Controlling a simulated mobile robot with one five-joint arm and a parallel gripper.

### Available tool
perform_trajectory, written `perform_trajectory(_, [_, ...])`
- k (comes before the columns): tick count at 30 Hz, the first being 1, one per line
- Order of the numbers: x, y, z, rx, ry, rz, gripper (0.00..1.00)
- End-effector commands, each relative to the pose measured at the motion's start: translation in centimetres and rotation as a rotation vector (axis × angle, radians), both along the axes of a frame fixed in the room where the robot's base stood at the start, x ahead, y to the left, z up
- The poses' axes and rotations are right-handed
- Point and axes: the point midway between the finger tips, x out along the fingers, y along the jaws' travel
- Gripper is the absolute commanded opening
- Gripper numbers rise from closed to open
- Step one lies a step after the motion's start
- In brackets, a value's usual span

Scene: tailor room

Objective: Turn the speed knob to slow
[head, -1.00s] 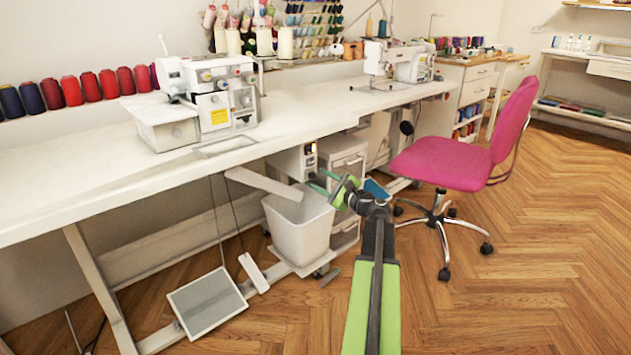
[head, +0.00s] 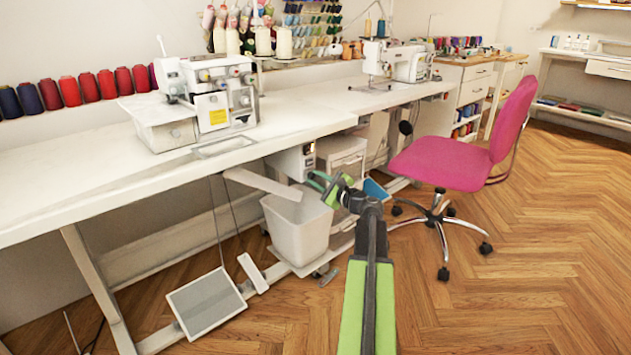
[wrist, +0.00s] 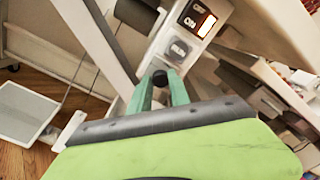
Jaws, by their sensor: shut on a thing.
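A pale control box (head: 290,163) hangs under the sewing table; it also shows in the wrist view (wrist: 196,42). A small black knob (wrist: 160,77) stands out below the dial, between the green fingertips of my gripper (wrist: 161,84). My gripper is shut on this knob. In the head view, my gripper (head: 322,184) is at the box's lower right, and the knob is too small to make out. I cannot read the knob's setting.
A white bin (head: 297,232) stands just below and left of my gripper. White drawers (head: 346,160) are behind it. The table (head: 90,175) overhangs the box. A pink chair (head: 445,160) is to the right, with open floor in front.

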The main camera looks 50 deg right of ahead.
Motion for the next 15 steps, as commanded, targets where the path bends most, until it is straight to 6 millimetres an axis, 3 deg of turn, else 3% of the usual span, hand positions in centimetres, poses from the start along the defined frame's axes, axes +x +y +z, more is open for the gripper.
perform_trajectory(8, [0.23, -0.14, -0.23, -0.053, 0.012, 0.024, 0.0])
perform_trajectory(15, [0.28, -0.29, -0.2, -0.202, 0.023, 0.021, 0.0])
